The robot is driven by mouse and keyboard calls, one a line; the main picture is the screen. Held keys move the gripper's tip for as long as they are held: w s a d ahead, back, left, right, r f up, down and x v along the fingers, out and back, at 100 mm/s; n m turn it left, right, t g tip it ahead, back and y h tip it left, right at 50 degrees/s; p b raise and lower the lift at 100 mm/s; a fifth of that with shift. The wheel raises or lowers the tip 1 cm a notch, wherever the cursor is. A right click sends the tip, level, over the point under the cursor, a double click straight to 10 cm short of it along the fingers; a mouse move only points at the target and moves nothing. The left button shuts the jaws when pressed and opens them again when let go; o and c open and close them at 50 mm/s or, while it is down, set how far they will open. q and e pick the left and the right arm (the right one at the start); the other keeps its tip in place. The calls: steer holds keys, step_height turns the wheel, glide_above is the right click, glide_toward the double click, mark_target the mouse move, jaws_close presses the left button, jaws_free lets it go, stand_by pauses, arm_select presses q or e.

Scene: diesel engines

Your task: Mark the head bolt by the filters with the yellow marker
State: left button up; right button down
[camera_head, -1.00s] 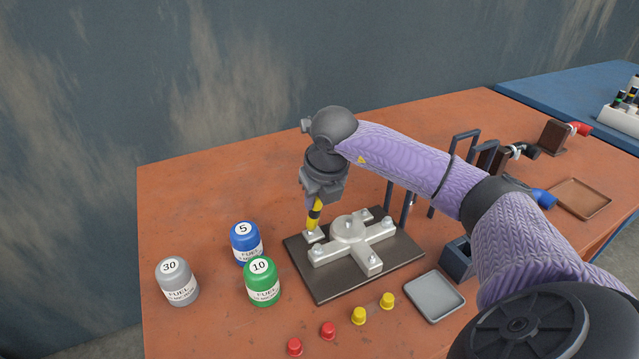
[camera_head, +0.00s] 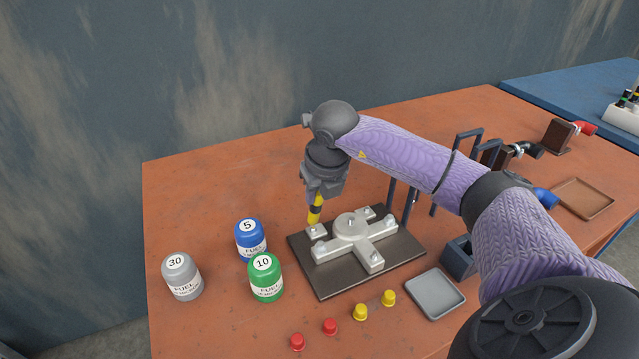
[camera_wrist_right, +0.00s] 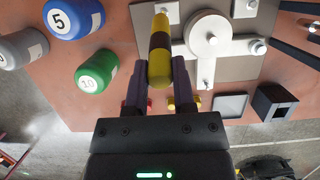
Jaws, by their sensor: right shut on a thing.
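My right gripper (camera_head: 319,194) is shut on the yellow marker (camera_head: 315,212), which has a black band and points down, slightly tilted. The marker's lower end is at or just above the far-left pad (camera_head: 317,232) of the silver cross-shaped head (camera_head: 352,228); contact cannot be told. That pad's bolt is hard to make out behind the marker. Other head bolts, such as the near one (camera_head: 376,257), show on the other arms. The filters are a grey 30 (camera_head: 182,278), a blue 5 (camera_head: 251,240) and a green 10 (camera_head: 266,279). In the right wrist view the marker (camera_wrist_right: 160,60) sits between the fingers. My left gripper is not in view.
The head lies on a dark plate (camera_head: 335,285). Red and yellow caps (camera_head: 360,312) stand along the front, beside a grey tray (camera_head: 436,311) and a dark box (camera_head: 459,257). Dark upright frames (camera_head: 467,145) stand right of the plate. The table's left back is clear.

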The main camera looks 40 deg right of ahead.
steer(key=shift+r+p, duration=0.35)
steer(key=shift+r, duration=0.2)
step_height(320, 180, up, 5)
steer(key=p, duration=0.3)
steer(key=shift+f+p, duration=0.2)
steer(key=shift+p, duration=0.2)
steer(key=shift+f, duration=0.1)
